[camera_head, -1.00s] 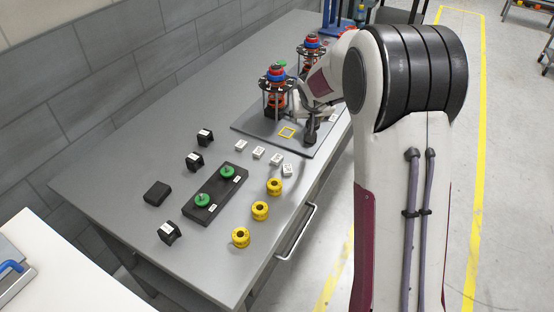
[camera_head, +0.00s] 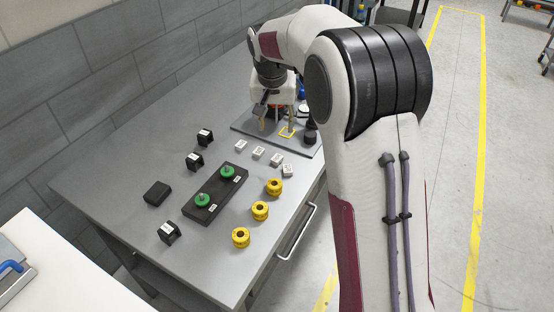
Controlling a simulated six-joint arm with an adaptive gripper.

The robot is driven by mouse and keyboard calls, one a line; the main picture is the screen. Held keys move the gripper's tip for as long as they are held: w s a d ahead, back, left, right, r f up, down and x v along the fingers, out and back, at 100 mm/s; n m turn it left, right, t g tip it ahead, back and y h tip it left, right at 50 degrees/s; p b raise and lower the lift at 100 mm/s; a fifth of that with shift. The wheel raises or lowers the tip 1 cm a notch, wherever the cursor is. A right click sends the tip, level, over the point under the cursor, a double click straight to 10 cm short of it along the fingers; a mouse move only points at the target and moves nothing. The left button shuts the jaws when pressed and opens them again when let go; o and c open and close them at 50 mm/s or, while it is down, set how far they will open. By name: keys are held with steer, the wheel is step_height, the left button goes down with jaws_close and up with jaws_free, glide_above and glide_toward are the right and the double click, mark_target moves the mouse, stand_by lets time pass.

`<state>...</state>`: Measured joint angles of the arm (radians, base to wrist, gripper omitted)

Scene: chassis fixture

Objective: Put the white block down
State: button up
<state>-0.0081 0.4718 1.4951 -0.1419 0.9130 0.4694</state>
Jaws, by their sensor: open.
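Several small white blocks stand in a slanting row on the grey table, among them one at the left end (camera_head: 240,145), one beside it (camera_head: 258,152) and one at the near right end (camera_head: 288,170). My gripper (camera_head: 275,122) points down over the dark fixture plate (camera_head: 245,127), behind the row of blocks. Its jaws are open, and I see no white block between them. My arm hides much of the plate's far part.
A black tray (camera_head: 215,196) holds two green round parts. Yellow rings (camera_head: 260,210) stand along the right side and black blocks (camera_head: 194,161) along the left. A dark knob (camera_head: 310,137) stands near the plate's right edge.

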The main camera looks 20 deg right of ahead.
glide_toward(277, 158)
steer(key=w, duration=0.1)
steer(key=shift+w, duration=0.25)
steer(key=shift+f, duration=0.1)
steer(key=shift+x, duration=1.2)
steer(key=shift+f, duration=0.1)
steer(key=shift+s+d+f, duration=0.1)
steer(key=shift+d+f, duration=0.1)
steer(key=shift+f, duration=0.75)
steer(key=shift+s+d+f, duration=0.1)
steer(key=shift+d+f, duration=0.05)
steer(key=shift+f, duration=0.8)
steer(key=shift+w+f, duration=0.25)
steer(key=shift+f, duration=0.4)
